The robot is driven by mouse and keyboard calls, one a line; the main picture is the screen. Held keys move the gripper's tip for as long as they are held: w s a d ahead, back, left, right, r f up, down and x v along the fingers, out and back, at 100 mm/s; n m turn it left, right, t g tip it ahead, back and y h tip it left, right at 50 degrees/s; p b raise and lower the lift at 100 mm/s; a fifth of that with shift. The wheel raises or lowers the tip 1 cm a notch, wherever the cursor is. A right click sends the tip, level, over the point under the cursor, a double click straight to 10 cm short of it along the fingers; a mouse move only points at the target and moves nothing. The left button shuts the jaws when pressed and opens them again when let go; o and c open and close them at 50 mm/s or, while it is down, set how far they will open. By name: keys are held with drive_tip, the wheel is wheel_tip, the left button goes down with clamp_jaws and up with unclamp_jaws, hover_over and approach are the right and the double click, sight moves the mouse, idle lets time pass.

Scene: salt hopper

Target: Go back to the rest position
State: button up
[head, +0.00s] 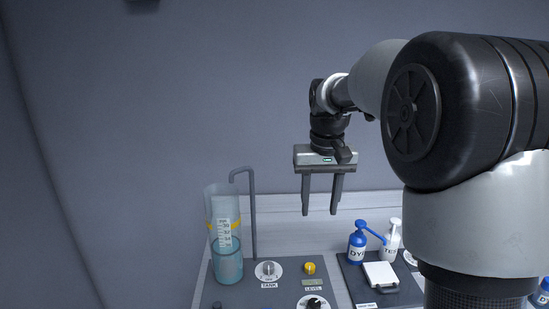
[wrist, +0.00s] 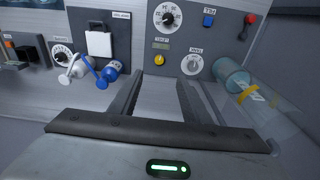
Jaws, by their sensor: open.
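My gripper (head: 320,212) hangs in the air above the back of the worktop in the head view, fingers pointing down. The two fingers are apart with nothing between them. In the wrist view the open fingers (wrist: 158,90) reach toward the pale worktop and the grey control panel, clear of the objects there. My arm covers the right side of the head view.
Below left stands a clear cylinder (head: 228,264) with a yellow band beside a bent grey pipe (head: 252,215). A blue bottle (head: 357,250) and white bottle (head: 391,250) stand right.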

drive_tip(key=s+r+t+p, duration=0.1)
drive_tip(key=s+r, duration=0.3)
drive_tip(key=s, duration=0.4)
drive_tip(key=s+r+t+p, duration=0.1)
drive_tip(key=s+r+t, duration=0.1)
drive_tip(key=s+r, duration=0.35)
drive_tip(key=s+f+t+p, duration=0.1)
drive_tip(key=s+f, duration=0.3)
drive_tip(key=s, duration=0.8)
drive_tip(key=shift+f+t, duration=0.2)
drive_tip(key=shift+t, duration=0.1)
